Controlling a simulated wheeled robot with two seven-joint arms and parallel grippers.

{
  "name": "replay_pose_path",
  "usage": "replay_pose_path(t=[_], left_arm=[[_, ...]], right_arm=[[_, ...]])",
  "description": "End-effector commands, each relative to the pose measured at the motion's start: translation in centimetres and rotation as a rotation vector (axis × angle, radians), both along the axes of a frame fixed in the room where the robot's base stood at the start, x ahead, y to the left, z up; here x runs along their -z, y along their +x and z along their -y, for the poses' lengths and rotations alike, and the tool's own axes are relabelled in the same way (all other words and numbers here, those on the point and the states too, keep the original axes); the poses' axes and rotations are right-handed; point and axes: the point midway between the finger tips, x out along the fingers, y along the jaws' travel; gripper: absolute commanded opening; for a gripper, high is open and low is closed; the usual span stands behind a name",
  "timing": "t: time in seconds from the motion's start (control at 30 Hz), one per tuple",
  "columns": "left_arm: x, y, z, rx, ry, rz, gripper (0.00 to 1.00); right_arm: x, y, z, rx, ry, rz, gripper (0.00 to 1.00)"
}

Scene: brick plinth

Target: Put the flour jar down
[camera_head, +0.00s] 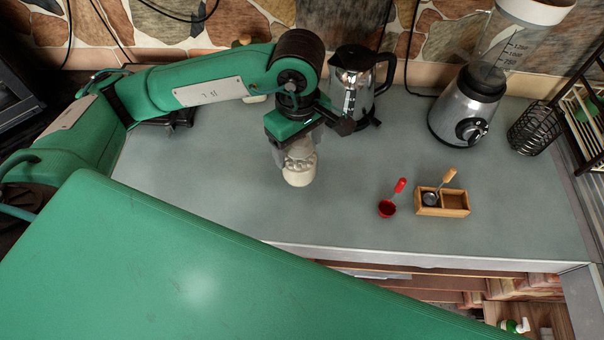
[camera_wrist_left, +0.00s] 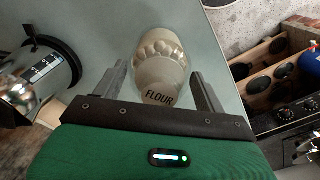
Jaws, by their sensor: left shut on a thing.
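The flour jar (camera_head: 300,165) is a cream, rounded jar under my left gripper (camera_head: 297,140) in the head view. In the left wrist view the jar (camera_wrist_left: 160,62) shows the word FLOUR and sits between the two fingers of my left gripper (camera_wrist_left: 160,85). The left gripper is shut on the jar. The jar is over the grey-green counter (camera_head: 235,180); I cannot tell whether its base touches it. My right gripper is not in view.
A metal kettle (camera_head: 356,85) stands just behind and right of the jar. A blender (camera_head: 468,105), a black wire holder (camera_head: 535,128), a red scoop (camera_head: 388,207) and a wooden box (camera_head: 443,203) are further right. The counter around the jar's front and left is clear.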

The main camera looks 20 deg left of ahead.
Motion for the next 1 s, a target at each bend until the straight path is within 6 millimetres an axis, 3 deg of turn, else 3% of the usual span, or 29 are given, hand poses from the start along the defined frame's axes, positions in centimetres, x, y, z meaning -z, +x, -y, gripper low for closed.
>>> replay_pose_path(t=[0.3, 0.57, 0.8, 1.0], left_arm=[[6.5, -0.1, -0.1, 0.000, 0.001, -0.003, 0.11], [8.8, 0.0, 0.0, 0.000, 0.000, 0.000, 0.11], [11.9, 0.0, 0.0, 0.001, 0.000, -0.001, 0.11], [12.4, 0.0, 0.0, 0.002, -0.001, 0.003, 0.11]], right_arm=[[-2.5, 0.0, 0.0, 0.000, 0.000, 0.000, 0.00], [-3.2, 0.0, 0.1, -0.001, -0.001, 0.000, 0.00], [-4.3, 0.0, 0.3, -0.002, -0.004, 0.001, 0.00], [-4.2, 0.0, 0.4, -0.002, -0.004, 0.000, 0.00]])
